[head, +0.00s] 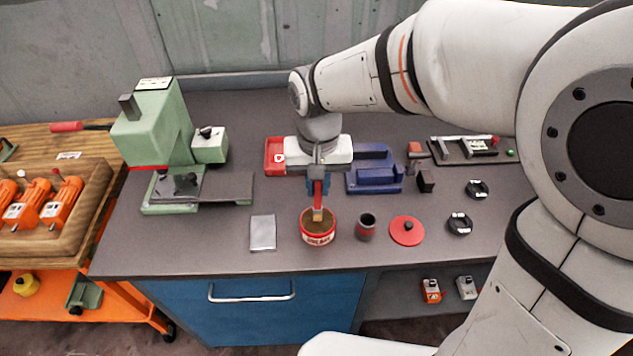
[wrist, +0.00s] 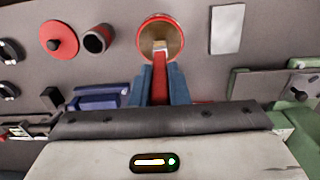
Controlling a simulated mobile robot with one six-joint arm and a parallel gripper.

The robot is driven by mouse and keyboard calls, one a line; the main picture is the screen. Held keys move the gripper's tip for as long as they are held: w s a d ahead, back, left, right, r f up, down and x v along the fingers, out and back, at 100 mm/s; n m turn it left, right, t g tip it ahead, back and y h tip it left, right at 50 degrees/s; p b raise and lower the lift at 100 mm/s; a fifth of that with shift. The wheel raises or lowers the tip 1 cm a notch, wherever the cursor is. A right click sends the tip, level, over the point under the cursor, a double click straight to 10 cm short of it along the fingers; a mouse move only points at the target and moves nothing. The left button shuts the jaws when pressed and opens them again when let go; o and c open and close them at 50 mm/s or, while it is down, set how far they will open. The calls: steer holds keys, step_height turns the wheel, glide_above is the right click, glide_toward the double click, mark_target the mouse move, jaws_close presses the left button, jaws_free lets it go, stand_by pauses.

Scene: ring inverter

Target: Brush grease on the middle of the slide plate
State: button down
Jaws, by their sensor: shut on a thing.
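My gripper (head: 318,188) is shut on a red-handled brush (wrist: 159,88), which points down with its pale bristles (head: 318,215) at the mouth of a red grease tin (head: 318,239). The tin is open and shows brown grease inside. I cannot tell how deep the bristles reach. In the wrist view the bristles overlap the grease within the tin's rim (wrist: 181,32). A flat silver plate (head: 262,233), which looks like the slide plate, lies on the bench just left of the tin. It also shows in the wrist view (wrist: 227,29), with its top bare and unobstructed.
A dark cup (head: 365,227) and a red lid (head: 406,231) stand right of the tin. A green press (head: 160,130) with a grey table is at the left. Behind my gripper are a red tray (head: 275,155) and a blue fixture (head: 374,178). Black rings lie at the right.

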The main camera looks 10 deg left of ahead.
stand_by(0.5)
step_height(320, 180, up, 7)
steer(key=p, duration=0.5)
steer(key=shift+f, duration=0.1)
stand_by(0.7)
